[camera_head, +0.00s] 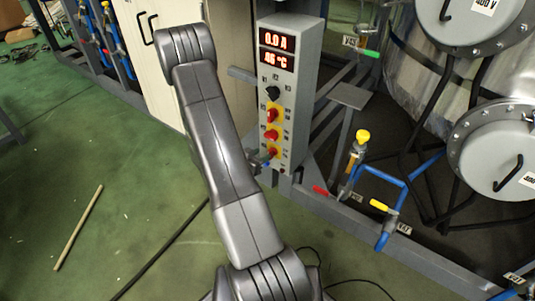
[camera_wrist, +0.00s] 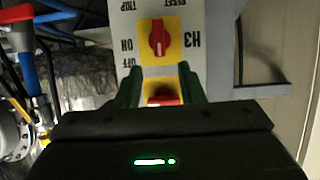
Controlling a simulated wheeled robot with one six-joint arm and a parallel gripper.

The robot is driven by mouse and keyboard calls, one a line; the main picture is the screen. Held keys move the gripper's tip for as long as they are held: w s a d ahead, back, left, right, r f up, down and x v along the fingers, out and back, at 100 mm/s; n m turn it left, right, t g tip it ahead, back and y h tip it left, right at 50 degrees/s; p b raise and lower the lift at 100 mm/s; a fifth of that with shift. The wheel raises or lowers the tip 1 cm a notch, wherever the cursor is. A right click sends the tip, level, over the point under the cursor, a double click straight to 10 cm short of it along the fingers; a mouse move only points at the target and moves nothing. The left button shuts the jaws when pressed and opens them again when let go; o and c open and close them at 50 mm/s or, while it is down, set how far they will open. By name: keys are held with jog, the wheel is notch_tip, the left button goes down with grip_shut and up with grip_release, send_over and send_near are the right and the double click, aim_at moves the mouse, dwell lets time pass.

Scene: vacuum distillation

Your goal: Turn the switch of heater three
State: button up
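The heater three switch (camera_wrist: 158,38) is a red knob on a yellow plate, with the H3 label beside it upside down in the wrist view. Its handle is about upright in that view. My gripper (camera_wrist: 160,72) is open, with its green fingers spread and their tips near the lower picture edge of that plate. Another red switch (camera_wrist: 162,96) shows between the fingers, partly hidden by my gripper body. I cannot tell whether the fingers touch anything. In the head view, my arm hides most of my gripper beside the low end of the control box (camera_head: 297,110).
The box bears red displays (camera_head: 277,49), a black knob (camera_head: 272,92) and several red switches. A grey frame rail (camera_head: 370,232) and blue pipes with a yellow-handled valve (camera_head: 362,137) stand to the right. Green floor (camera_head: 130,170) is open to the left, with a stick (camera_head: 78,228) lying on it.

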aim_at(269, 151)
jog(key=b+x, duration=0.1)
jog(key=x, duration=0.4)
jog(key=shift+w+d+f, duration=0.1)
jog(key=shift+w+d, duration=0.05)
jog(key=shift+w, duration=0.15)
grip_shut()
